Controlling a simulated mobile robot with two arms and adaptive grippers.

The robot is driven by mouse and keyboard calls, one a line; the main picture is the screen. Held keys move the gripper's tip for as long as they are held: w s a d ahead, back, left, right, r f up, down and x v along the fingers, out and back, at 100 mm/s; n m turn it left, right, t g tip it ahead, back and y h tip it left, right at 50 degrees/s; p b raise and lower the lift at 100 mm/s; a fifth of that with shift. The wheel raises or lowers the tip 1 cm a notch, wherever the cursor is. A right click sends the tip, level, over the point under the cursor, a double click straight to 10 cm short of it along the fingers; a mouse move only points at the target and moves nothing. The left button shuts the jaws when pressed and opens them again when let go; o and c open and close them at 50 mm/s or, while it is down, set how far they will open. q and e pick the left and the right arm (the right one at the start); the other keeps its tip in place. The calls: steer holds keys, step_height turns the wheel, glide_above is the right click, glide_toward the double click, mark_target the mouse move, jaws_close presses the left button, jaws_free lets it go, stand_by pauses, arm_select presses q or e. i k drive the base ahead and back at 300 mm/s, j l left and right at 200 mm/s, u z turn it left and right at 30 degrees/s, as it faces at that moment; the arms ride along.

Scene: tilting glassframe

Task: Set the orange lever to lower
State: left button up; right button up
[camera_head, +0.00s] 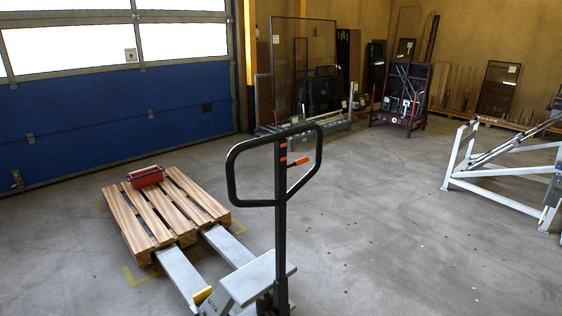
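The orange lever (300,161) sits on the upright black handle post (282,225) of a pallet jack. It points right from the post, inside the black loop handle (232,178), and tilts slightly upward toward its right end. Small orange marks show on the post beside it. The grey forks (181,277) of the jack reach toward a wooden pallet (128,222), and their far ends go out of sight at the pallet's near edge. Neither of my grippers is in view.
A red toolbox-like object (146,176) lies on the pallet. A white metal frame (500,172) stands at the right. Racks with glass panels (303,75) and a dark red cart (402,95) stand at the back. The concrete floor right of the jack is clear.

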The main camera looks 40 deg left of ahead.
mark_target(300, 162)
steer(key=u, duration=1)
